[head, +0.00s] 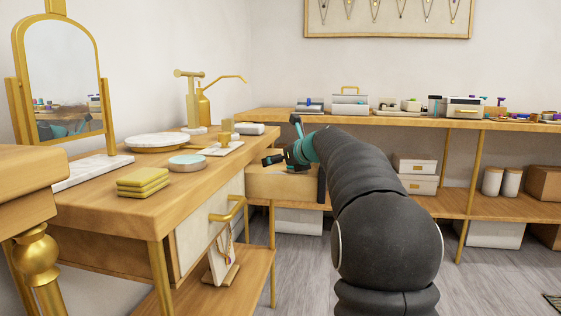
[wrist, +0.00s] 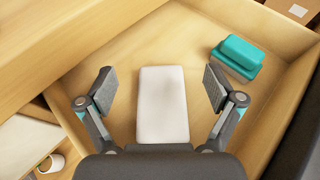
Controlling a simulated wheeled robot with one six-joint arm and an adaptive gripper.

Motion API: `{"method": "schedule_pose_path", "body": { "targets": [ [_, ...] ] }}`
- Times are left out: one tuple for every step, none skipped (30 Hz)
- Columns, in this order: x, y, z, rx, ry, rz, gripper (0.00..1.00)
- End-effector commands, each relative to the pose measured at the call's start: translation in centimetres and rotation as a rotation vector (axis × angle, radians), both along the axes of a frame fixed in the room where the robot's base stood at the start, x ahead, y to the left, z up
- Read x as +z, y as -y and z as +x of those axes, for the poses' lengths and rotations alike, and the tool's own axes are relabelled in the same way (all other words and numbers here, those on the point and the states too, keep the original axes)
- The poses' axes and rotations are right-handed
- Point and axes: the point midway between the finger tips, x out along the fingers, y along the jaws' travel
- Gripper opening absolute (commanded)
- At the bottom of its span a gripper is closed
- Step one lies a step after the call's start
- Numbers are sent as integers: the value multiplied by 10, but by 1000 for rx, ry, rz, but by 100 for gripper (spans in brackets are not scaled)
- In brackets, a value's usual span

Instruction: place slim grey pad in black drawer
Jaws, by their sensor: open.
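The black drawer stands pulled out; its dark front (head: 322,186) shows at the end of the open wooden drawer box, and its dark wall is also in the wrist view (wrist: 300,143). A slim pale grey, nearly white pad (wrist: 162,105) appears to lie flat on the drawer floor. My gripper (wrist: 160,90) is open, with one finger on each side of the pad and a visible gap to both. In the head view my gripper (head: 284,160) is low over the drawer; the pad is hidden there.
A teal block (wrist: 240,55) lies in the drawer, right of the pad. Folded yellow cloths (head: 143,181), a round teal-topped dish (head: 187,163) and a marble plate (head: 156,142) stand on the wooden table. A pale drawer with a gold handle (head: 228,209) is nearer.

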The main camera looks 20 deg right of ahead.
Motion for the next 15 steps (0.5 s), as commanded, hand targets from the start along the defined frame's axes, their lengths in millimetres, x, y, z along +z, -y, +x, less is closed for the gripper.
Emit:
{"method": "schedule_pose_path", "body": {
  "targets": [
    [3,0,0,0,1,0,92],
    [5,0,0,0,1,-1,92],
    [9,0,0,1,1,-2,92],
    [13,0,0,0,2,-3,92],
    [16,1,-2,0,2,-2,92],
    [17,3,-9,-2,1,-2,92],
    [19,4,-14,-3,1,-2,92],
    [22,5,-20,-3,2,-2,92],
    [24,6,-27,-3,1,-1,92],
    [27,7,-33,-3,2,-1,92],
    [30,9,-39,-4,2,0,92],
    [33,10,-47,-4,2,-1,92],
    [36,11,-52,-2,2,-2,92],
    [37,12,-58,-2,1,-2,92],
    [41,14,-65,-4,1,-1,92]
  ]
}}
